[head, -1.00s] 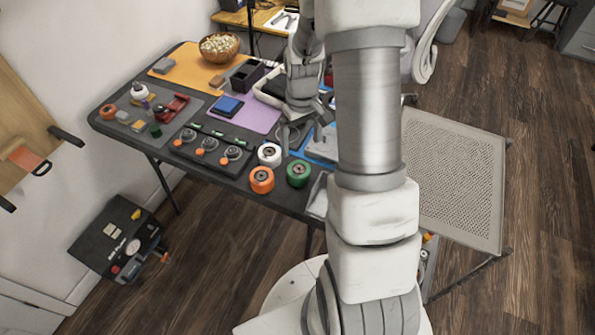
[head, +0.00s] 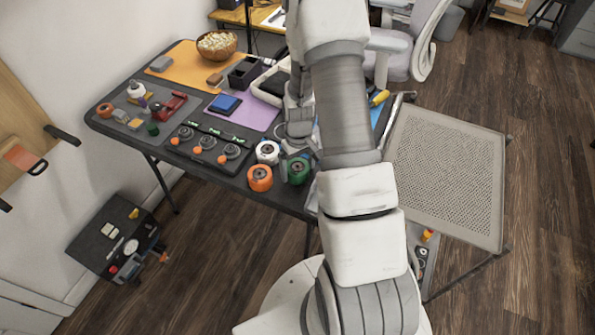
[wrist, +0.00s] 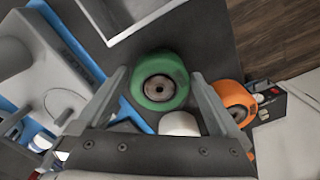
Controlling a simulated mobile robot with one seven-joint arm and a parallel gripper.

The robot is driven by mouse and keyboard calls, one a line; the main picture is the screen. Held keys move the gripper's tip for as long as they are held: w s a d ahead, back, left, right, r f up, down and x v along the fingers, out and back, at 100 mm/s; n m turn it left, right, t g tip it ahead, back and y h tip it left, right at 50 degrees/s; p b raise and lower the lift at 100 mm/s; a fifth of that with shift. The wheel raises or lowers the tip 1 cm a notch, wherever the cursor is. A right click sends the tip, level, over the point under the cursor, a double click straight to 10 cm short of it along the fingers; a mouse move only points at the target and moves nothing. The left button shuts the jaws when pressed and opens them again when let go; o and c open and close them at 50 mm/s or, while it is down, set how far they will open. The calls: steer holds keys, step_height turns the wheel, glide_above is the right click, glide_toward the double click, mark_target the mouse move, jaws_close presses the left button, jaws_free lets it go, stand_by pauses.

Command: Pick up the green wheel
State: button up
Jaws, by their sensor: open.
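The green wheel (head: 298,170) lies on the dark table near its front edge, to the right of an orange wheel (head: 260,178) and a white wheel (head: 267,152). In the wrist view the green wheel (wrist: 160,82) shows whole, with its grey hub facing up. My gripper (wrist: 157,85) is open, its two fingers pointing toward the left and right sides of the green wheel. Nothing is between the fingers that I can see held. In the head view my gripper (head: 299,150) is over the wheel and partly hides it.
The orange wheel (wrist: 232,100) is close to the right finger, and the white wheel (wrist: 180,124) is just below the green one. A black tray with several knobs (head: 208,145) lies to the left. A perforated panel (head: 447,175) stands to the right.

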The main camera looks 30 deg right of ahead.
steer(key=shift+f, duration=0.25)
steer(key=c, duration=1.3)
steer(key=shift+r, duration=0.2)
